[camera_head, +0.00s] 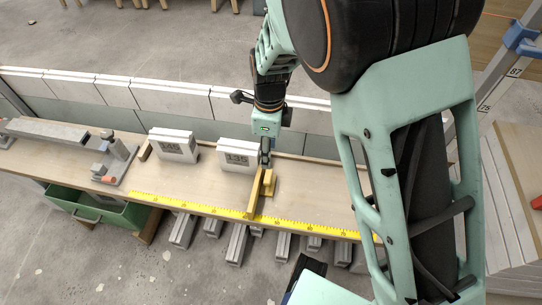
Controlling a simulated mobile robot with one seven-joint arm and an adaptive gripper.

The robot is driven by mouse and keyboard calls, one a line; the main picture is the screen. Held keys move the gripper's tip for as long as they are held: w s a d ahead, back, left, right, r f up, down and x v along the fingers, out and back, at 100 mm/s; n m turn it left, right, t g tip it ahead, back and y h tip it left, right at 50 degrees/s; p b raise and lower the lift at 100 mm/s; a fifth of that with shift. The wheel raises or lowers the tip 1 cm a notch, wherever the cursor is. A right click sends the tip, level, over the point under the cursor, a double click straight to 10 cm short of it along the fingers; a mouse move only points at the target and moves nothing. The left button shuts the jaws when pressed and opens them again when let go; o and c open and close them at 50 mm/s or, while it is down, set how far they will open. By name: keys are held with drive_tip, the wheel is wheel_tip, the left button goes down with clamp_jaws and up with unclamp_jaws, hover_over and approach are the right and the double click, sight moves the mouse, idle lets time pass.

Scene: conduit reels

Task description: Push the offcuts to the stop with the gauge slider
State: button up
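A brass-yellow slider (257,194) stands on the bench beside the yellow ruler strip (205,206), reaching from the bench surface to the strip. I take it to be the gauge slider. My gripper (265,160) points down at its back end, close to or touching it. The fingers are small and dark, so whether they are open or closed on it is unclear. I cannot clearly make out any offcuts on the bench top.
Two white display blocks, one left (174,146) and one right (236,156) close to my gripper, stand on the bench. A grey tool with a long bar (45,131) lies at the left. A green bin (100,209) and several grey lengths (236,245) are below. My arm covers the right.

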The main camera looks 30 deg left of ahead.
drive_tip(key=w+d+p, duration=0.1)
drive_tip(key=d, duration=0.1)
drive_tip(key=w+d+f+y+p, duration=0.1)
drive_tip(key=d+p, duration=0.1)
drive_tip(key=d, duration=0.1)
drive_tip(key=w+d+y+p, duration=0.1)
drive_tip(key=d+p, duration=0.1)
drive_tip(key=d, duration=0.1)
drive_tip(key=shift+f+g, duration=0.3)
drive_tip(key=shift+g, duration=0.1)
clamp_jaws()
drive_tip(key=x, duration=0.3)
drive_tip(key=b+x, duration=0.1)
drive_tip(key=x, duration=0.3)
drive_tip(key=b+x, duration=0.1)
drive_tip(key=x, duration=0.2)
drive_tip(key=shift+w+d+f, duration=0.1)
drive_tip(key=shift+d+f, duration=0.1)
drive_tip(key=shift+f, duration=0.25)
drive_tip(key=shift+s+a+r+b, duration=0.15)
drive_tip(key=shift+s+a, duration=0.05)
drive_tip(key=shift+a, duration=0.4)
drive_tip(key=shift+s+a+r+b, duration=0.15)
drive_tip(key=shift+a, duration=0.45)
drive_tip(key=shift+s+a, duration=0.25)
drive_tip(key=shift+a, duration=0.45)
